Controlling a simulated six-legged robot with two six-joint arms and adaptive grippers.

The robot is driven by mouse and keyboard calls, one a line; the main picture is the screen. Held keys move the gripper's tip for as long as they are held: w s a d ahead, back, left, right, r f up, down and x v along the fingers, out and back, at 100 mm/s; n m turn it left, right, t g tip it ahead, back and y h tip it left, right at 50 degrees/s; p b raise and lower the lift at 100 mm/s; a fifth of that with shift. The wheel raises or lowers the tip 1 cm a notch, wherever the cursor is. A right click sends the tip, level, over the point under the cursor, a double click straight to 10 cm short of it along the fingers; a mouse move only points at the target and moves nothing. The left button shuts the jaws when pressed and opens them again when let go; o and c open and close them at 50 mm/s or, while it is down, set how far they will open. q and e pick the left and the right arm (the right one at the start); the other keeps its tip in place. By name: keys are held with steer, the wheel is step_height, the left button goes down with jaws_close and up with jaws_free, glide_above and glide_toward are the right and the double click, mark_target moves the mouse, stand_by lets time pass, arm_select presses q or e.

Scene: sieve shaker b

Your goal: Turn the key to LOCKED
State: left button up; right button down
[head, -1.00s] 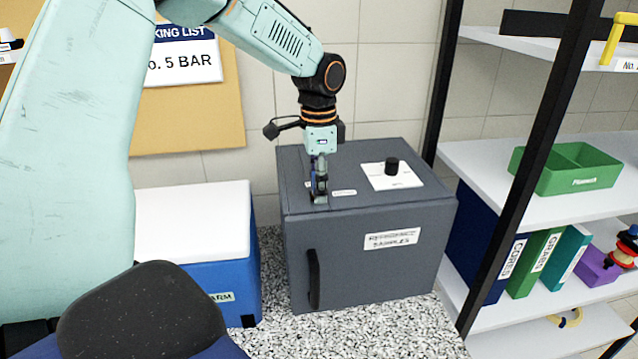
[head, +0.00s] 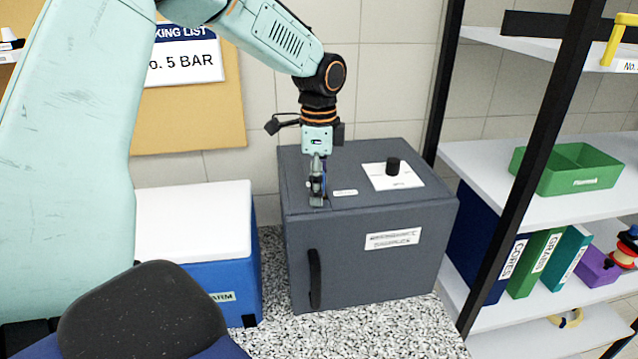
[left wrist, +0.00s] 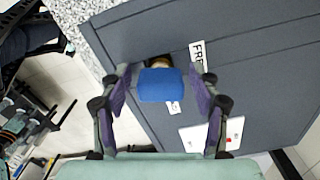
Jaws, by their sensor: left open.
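The key has a blue head (left wrist: 160,85) over a small brass-coloured part, on top of the dark grey cabinet (head: 410,270). My left gripper (head: 317,198) points down over the left part of the cabinet top. In the left wrist view its fingers (left wrist: 159,80) are open, one on each side of the blue head, with gaps visible. A white label reading "FRE..." (left wrist: 197,57) lies beside the key. A second small label (left wrist: 174,107) is partly hidden by the key head. The LOCKED wording is not readable. My right gripper is out of view.
A black knob (head: 392,166) stands on a white plate on the cabinet top. A blue box with a white lid (head: 195,220) stands left of the cabinet. A shelf with a green tray (head: 575,180) and binders is at the right.

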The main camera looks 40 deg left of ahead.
arm_select(q)
steer(key=shift+r, duration=0.1)
steer(key=shift+w+r, duration=0.1)
steer(key=shift+r, duration=0.2)
step_height(320, 180, up, 10)
steer(key=shift+d+r, duration=0.1)
steer(key=shift+r, duration=0.5)
